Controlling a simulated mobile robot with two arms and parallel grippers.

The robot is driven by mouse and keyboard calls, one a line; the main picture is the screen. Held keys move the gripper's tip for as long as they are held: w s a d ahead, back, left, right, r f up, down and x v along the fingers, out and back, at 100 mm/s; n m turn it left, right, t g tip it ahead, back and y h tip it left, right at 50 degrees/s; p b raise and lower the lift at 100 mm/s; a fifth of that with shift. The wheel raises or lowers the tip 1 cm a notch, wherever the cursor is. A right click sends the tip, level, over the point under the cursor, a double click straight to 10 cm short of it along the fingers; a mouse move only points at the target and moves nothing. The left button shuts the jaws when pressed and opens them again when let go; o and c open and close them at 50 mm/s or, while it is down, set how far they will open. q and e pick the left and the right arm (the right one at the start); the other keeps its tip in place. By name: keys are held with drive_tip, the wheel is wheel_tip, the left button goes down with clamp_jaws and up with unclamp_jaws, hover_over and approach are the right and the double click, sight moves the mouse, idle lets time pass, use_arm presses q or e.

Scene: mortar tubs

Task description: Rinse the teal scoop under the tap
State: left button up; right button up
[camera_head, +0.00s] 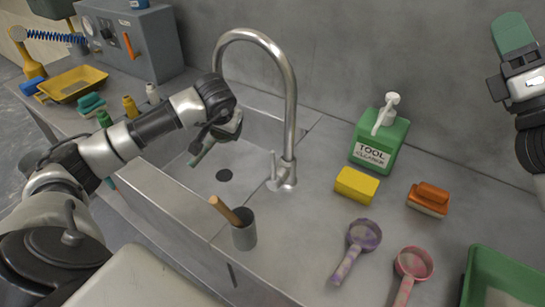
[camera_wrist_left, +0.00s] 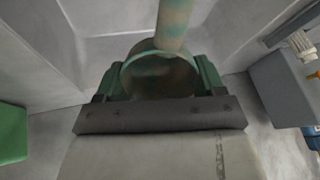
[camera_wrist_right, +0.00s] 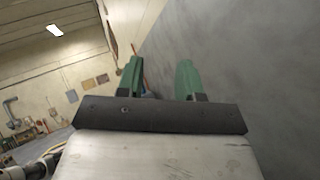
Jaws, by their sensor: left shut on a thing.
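The teal scoop (camera_wrist_left: 158,76) is between the green fingers of my left gripper (camera_wrist_left: 157,82). In the left wrist view its round bowl shows brownish stains, and its mottled handle (camera_wrist_left: 172,24) points away from the wrist. In the head view my left gripper (camera_head: 229,127) is over the sink (camera_head: 232,160), with a green handle (camera_head: 202,153) slanting down to the left. The tap (camera_head: 289,110) arches over from the right; its outlet end is hidden behind my arm, and no water shows. My right gripper (camera_head: 513,36) is raised at the far right; its fingers (camera_wrist_right: 158,80) are apart and empty.
A grey cup (camera_head: 243,234) with a wooden handle stands at the sink's front edge. Right of the tap are a green cleaner bottle (camera_head: 378,145), a yellow sponge (camera_head: 356,185), an orange brush (camera_head: 429,198), purple (camera_head: 363,236) and pink (camera_head: 413,264) scoops, and a green tub (camera_head: 500,272).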

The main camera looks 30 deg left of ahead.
drive_tip(key=s+a+f+n+g+h, duration=0.1)
drive_tip(key=s+a+f+n+g, duration=0.35)
drive_tip(key=a+f, duration=0.45)
drive_tip(key=s+a+f+n+g, duration=0.4)
drive_tip(key=s+a+f+n, duration=0.15)
drive_tip(key=a+f, duration=0.35)
drive_tip(key=n+g+h, duration=0.2)
drive_tip(key=g, duration=0.1)
hover_over(273, 179)
wheel_tip(273, 179, down, 10)
drive_tip(key=shift+w+a+f, duration=0.1)
clamp_jaws()
